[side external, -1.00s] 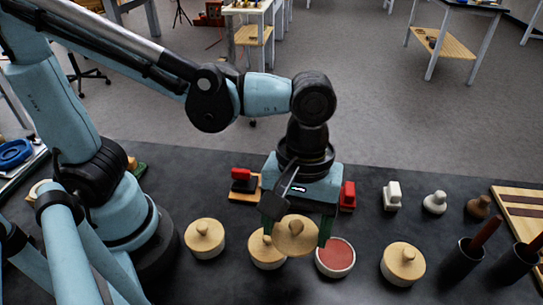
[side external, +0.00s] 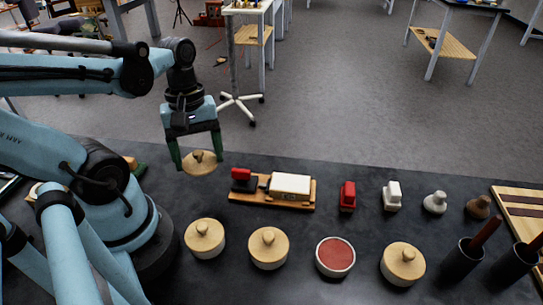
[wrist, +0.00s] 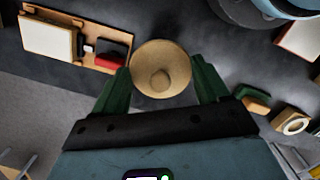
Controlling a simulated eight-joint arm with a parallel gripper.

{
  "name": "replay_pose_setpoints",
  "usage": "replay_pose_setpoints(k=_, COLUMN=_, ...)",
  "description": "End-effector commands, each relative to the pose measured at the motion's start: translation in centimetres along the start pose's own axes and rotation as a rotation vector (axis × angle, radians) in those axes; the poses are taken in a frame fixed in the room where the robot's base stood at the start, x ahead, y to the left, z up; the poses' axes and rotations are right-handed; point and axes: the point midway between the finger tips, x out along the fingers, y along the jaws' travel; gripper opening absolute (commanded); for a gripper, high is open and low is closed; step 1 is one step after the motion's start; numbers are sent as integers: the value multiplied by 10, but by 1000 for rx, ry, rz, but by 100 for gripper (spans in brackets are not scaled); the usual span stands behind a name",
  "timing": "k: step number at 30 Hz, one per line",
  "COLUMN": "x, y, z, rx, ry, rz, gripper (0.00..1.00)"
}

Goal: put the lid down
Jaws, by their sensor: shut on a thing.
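My gripper (side external: 196,160) is shut on a round wooden lid (side external: 199,162) with a knob on top, held in the air near the table's back edge, left of the wooden stamp board. In the wrist view the lid (wrist: 161,70) sits between the two green fingers. An open round pot with a red filling (side external: 335,257) stands in the front row. Three other pots have wooden lids on: one at left (side external: 205,238), one in the middle (side external: 268,248) and one at right (side external: 403,264).
The wooden board (side external: 272,192) carries a red-and-black piece and a white block. A red stamp (side external: 347,196), a white stamp (side external: 392,195) and knobbed pieces stand right of it. Dark cups (side external: 462,262) and a striped board (side external: 520,212) are at far right. Dark table shows between the rows.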

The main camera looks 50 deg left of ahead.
Motion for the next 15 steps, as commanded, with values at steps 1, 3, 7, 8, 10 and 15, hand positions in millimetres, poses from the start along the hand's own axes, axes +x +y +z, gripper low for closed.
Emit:
replay_pose_setpoints(k=1, x=1, y=-8, z=-4, rx=-29, ry=-1, rz=4, gripper=41)
replay_pose_setpoints(k=3, x=2, y=-15, z=-8, rx=-53, ry=-1, rz=7, gripper=41)
replay_pose_setpoints(k=7, x=4, y=-24, z=-12, rx=-80, ry=-1, rz=10, gripper=41)
replay_pose_setpoints(k=8, x=5, y=-25, z=-12, rx=-84, ry=-1, rz=11, gripper=41)
replay_pose_setpoints(k=10, x=7, y=-26, z=-13, rx=-88, ry=-1, rz=11, gripper=41)
replay_pose_setpoints(k=15, x=22, y=-26, z=-15, rx=-88, ry=-1, rz=11, gripper=41)
